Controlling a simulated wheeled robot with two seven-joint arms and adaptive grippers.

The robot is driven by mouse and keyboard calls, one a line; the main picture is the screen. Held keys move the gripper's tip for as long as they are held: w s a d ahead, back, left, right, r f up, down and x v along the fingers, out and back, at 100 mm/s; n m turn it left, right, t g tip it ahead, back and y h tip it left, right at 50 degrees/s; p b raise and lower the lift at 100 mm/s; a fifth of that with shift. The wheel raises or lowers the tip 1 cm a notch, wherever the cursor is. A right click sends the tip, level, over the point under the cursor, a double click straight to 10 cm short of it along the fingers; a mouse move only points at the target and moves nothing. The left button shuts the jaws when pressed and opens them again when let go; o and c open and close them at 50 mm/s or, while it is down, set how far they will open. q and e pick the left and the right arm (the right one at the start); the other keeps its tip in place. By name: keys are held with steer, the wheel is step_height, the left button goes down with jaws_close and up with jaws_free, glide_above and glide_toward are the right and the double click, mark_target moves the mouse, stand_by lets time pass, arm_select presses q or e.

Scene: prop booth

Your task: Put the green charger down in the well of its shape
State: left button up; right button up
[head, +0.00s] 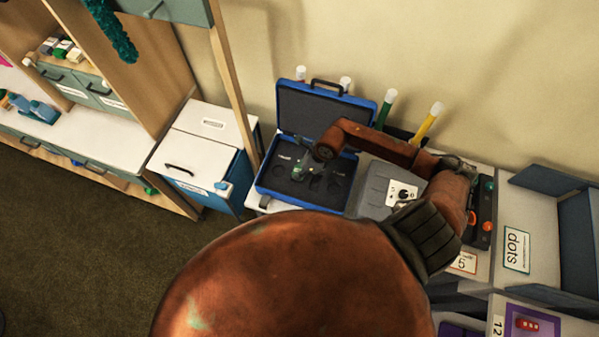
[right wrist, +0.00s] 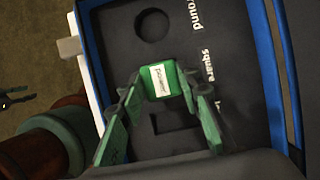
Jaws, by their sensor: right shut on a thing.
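The green charger (right wrist: 162,82), a block with rounded corners and a white label, is held between the fingertips of my right gripper (right wrist: 161,88). The right gripper also shows small in the head view (head: 302,166), above the open blue case (head: 325,108). The case's dark foam has several wells. In the right wrist view, a round well (right wrist: 152,25) lies beyond the charger with "round" printed beside it. A square-cornered well (right wrist: 176,121) shows between the fingers, partly hidden, near the word "square". The charger appears above the foam; its exact height and underside are hidden.
A grey box with a dial panel (head: 401,194) stands right of the case. A blue and white cabinet (head: 198,158) stands to its left. Several capped tubes, such as a yellow one (head: 427,122), stand behind. The raised lid bounds the case's back.

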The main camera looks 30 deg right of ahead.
step_height(320, 180, down, 3)
steer(key=shift+w+f+p, duration=0.1)
steer(key=shift+w+p, duration=0.05)
steer(key=shift+p, duration=0.4)
steer(key=shift+f, duration=0.1)
steer(key=shift+f, duration=0.1)
steer(key=shift+f, duration=0.1)
steer(key=o, duration=0.7)
steer(key=shift+f+b, duration=0.1)
steer(key=shift+b, duration=0.2)
steer(key=o, duration=0.5)
